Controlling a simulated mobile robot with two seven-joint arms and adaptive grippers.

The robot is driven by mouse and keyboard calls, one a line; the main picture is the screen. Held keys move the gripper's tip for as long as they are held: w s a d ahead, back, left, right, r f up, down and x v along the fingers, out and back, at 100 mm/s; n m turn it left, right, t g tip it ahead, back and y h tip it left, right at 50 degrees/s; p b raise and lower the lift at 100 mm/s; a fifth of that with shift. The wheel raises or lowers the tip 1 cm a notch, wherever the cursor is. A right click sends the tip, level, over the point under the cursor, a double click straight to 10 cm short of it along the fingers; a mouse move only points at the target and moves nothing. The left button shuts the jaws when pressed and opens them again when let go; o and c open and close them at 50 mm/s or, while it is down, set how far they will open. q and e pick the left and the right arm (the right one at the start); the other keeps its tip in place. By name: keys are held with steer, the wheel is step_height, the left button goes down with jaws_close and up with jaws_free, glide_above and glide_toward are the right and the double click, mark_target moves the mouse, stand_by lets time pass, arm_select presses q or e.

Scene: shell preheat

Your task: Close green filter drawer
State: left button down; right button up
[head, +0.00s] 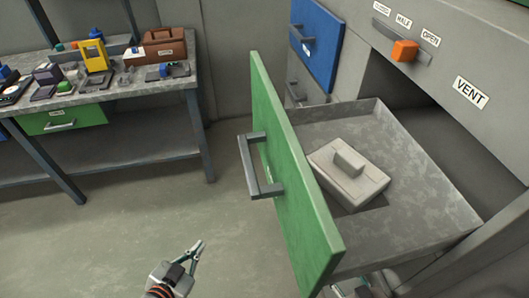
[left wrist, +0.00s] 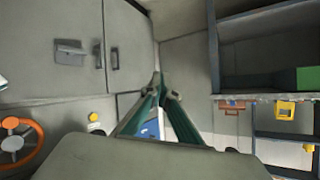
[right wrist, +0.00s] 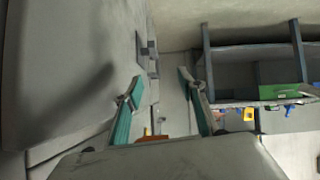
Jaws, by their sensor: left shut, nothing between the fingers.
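The green-fronted drawer (head: 285,175) is pulled far out of the grey cabinet in the head view. Its grey handle (head: 260,165) faces left. A pale block with a raised grip (head: 348,172) lies inside on the drawer floor. My left gripper (head: 197,248) is below and left of the green front, apart from it. Its fingers meet at the tips in the left wrist view (left wrist: 159,82), with nothing held. My right gripper is partly hidden under the drawer at the bottom of the head view. Its fingers stand apart and empty in the right wrist view (right wrist: 160,80).
A blue drawer front (head: 318,45) stands beyond the green one. An orange knob on a slider (head: 404,50) is above the drawer opening, near a VENT label (head: 471,92). A workbench (head: 150,90) with several items stands at the back left. The floor left of the drawer is clear.

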mark_target(260, 125)
arm_select(q)
steer(key=w+a+r+m+t+h+b, duration=0.1)
steer(key=w+r+m+t+h, duration=0.15)
steer(key=w+r+m, duration=0.45)
steer(key=w+a+r+m+t+h+b, duration=0.1)
steer(key=w+r+m+h+b, duration=0.15)
steer(key=r+m, duration=0.45)
steer(key=w+a+r+m+t+h, duration=0.1)
steer(key=w+r+m+t+h, duration=0.25)
steer(key=r, duration=0.65)
steer(key=s+d+r+m+g+h+b, duration=0.25)
steer(key=r+m+g, duration=0.4)
steer(key=m, duration=0.75)
steer(key=s+d+r+m+g+h+b, duration=0.1)
steer(key=s+d+r+m+g+h, duration=0.2)
steer(key=r+m+g, duration=0.7)
steer(key=w+d+f+m+t+p, duration=0.1)
steer(key=d, duration=0.2)
steer(key=w+d+f+m+p, duration=0.1)
steer(key=w+d, duration=0.1)
steer(key=d, duration=0.2)
steer(key=w+d+f+m+t+p, duration=0.1)
steer(key=d+f, duration=0.1)
steer(key=d, duration=0.2)
steer(key=shift+w+d+t+h+p, duration=0.1)
steer(key=shift+w+t+h+p, duration=0.2)
steer(key=shift+w+t, duration=0.1)
steer(key=shift+w+d+f, duration=0.1)
steer(key=shift+w+d, duration=0.05)
steer(key=shift+d, duration=0.3)
